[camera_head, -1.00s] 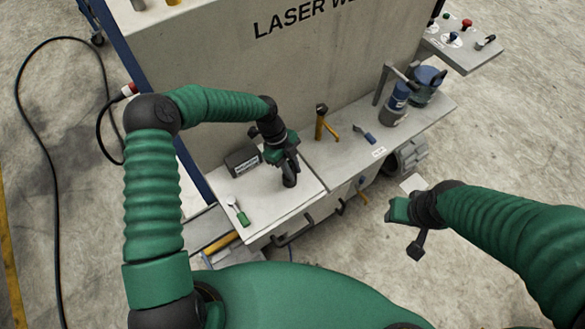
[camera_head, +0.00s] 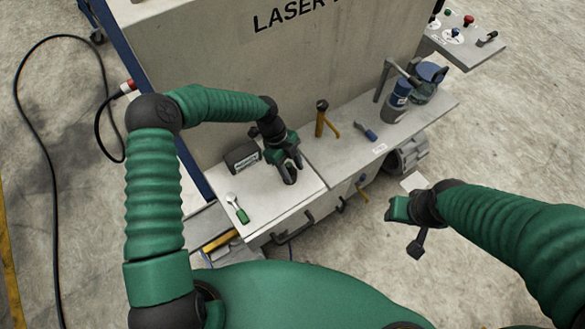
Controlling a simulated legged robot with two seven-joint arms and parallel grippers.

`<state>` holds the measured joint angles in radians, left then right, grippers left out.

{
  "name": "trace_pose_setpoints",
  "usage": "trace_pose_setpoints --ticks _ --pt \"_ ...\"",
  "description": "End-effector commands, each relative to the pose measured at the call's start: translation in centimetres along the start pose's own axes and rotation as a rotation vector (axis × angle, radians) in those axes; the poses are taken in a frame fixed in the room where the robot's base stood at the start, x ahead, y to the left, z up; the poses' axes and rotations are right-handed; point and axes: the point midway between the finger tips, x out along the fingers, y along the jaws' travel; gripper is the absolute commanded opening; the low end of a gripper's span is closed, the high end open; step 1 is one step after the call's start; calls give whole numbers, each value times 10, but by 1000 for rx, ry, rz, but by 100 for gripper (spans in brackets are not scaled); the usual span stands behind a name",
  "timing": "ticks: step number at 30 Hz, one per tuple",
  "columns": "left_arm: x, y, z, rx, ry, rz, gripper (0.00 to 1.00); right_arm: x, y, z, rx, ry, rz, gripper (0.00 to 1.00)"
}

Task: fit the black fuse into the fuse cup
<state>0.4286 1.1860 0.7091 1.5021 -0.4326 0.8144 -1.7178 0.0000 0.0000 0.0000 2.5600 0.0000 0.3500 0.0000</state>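My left gripper (camera_head: 286,164) points down over the pale worktop at the front of the machine. Its two fingers look spread apart. A small dark upright piece (camera_head: 290,177) stands at the fingertips; I cannot tell whether it is the black fuse, the fuse cup or both together. No other fuse or cup can be made out.
A black labelled box (camera_head: 242,157) stands left of my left gripper. A green-handled tool (camera_head: 238,209) lies at the worktop's left front. A yellow-brown tool (camera_head: 322,121), a small blue tool (camera_head: 365,132) and a blue-grey microscope-like device (camera_head: 398,97) are on the right part.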

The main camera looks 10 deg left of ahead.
Motion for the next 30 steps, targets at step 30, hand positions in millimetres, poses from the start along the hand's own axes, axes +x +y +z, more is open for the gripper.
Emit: trace_pose_setpoints --ticks 30 --pt "-160 -2 2 -1 -1 -1 46 18 0 4 0 0 0 42"
